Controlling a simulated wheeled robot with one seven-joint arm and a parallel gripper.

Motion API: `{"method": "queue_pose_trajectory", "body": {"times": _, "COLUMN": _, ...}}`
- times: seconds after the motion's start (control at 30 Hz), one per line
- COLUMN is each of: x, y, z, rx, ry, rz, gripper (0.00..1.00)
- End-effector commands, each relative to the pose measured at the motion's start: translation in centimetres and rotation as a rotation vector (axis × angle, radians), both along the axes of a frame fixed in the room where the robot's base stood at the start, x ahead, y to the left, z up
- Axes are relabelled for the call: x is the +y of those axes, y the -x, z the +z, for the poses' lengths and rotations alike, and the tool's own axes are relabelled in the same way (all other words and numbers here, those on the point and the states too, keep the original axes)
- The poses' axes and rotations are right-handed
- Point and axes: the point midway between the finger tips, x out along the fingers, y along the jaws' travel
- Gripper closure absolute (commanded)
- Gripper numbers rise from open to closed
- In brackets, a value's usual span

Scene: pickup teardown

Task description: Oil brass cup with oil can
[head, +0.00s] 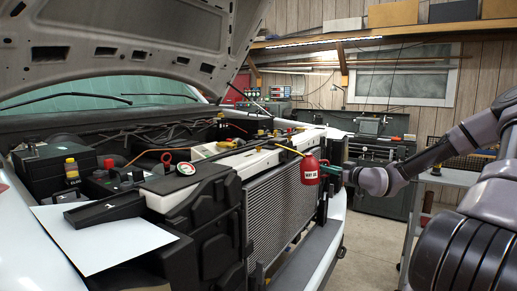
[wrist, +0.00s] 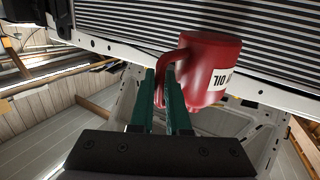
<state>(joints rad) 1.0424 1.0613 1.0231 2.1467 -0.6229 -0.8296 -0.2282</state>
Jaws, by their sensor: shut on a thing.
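The red oil can (head: 309,170) with a white label hangs in the air in front of the radiator, and its thin yellow spout (head: 287,148) points left over the front crossmember. My gripper (head: 334,171) is at its right side, shut on its handle. In the wrist view the green fingers of my gripper (wrist: 161,72) close on the handle of the red can (wrist: 208,65); the spout is not seen there. Small brass-coloured fittings (head: 262,133) sit on the top of the crossmember near the spout. I cannot tell which one is the brass cup, or whether the spout touches it.
The truck's radiator (head: 285,203) is below and left of the can, under the raised hood (head: 130,40). A white sheet (head: 105,238) and a black tray (head: 104,208) lie at the front left. A workbench (head: 380,150) stands behind; open floor (head: 372,235) shows at right.

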Motion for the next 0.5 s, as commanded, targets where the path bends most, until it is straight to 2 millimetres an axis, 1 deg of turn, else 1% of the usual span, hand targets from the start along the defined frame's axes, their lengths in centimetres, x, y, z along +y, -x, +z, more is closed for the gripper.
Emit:
{"method": "queue_pose_trajectory", "body": {"times": 0.03, "x": 0.1, "y": 0.0, "z": 0.8, "rx": -0.004, "ry": 0.028, "rz": 0.002, "gripper": 1.0}}
{"method": "queue_pose_trajectory", "body": {"times": 0.33, "x": 0.6, "y": 0.0, "z": 4.0, "rx": 0.004, "ry": 0.179, "rz": 0.003, "gripper": 1.0}}
{"method": "queue_pose_trajectory", "body": {"times": 0.4, "x": 0.6, "y": -0.1, "z": 4.4, "rx": 0.008, "ry": 0.199, "rz": 0.002, "gripper": 1.0}}
{"method": "queue_pose_trajectory", "body": {"times": 0.5, "x": 0.6, "y": -0.1, "z": 4.4, "rx": 0.01, "ry": 0.201, "rz": 0.002, "gripper": 1.0}}
